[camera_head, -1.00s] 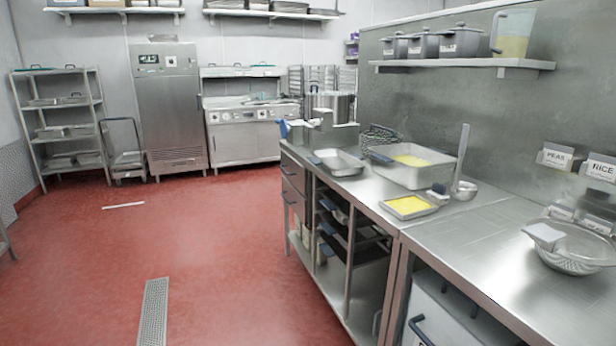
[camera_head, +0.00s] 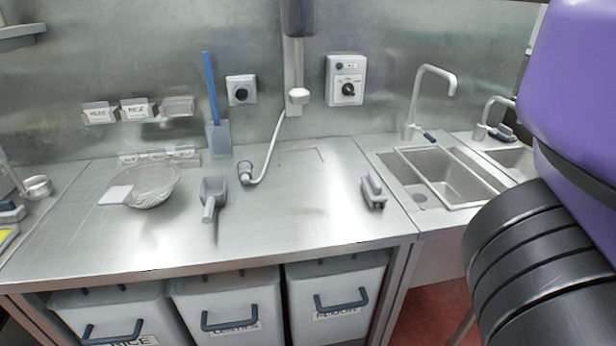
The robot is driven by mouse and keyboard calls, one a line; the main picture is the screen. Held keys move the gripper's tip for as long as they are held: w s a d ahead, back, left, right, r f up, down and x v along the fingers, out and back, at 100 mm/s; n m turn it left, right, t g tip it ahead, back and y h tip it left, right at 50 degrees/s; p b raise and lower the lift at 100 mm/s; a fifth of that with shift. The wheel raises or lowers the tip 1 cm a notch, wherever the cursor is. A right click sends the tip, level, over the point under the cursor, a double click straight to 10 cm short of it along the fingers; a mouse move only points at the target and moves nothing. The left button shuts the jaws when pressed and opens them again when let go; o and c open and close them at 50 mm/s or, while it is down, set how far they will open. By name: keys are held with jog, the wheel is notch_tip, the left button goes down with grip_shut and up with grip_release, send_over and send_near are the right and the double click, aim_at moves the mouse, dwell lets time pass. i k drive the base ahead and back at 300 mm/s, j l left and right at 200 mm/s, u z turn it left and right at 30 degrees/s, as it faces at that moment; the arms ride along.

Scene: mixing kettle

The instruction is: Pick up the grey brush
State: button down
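A small grey item that looks like the grey brush (camera_head: 373,191) lies on the steel counter (camera_head: 310,225), near its right end, just left of the sink. It has a raised grip along its top and a paler underside. No gripper shows in the head view. Purple and black links of my own arm fill the right edge of the picture, and the end of the arm is out of frame.
A blue-handled paddle (camera_head: 212,105) leans on the wall. Right of the brush is a sink (camera_head: 440,178) with a tap (camera_head: 432,95). White bins (camera_head: 335,290) sit underneath.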

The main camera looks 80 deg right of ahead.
aim_at(373, 191)
jog(key=z, duration=1.8)
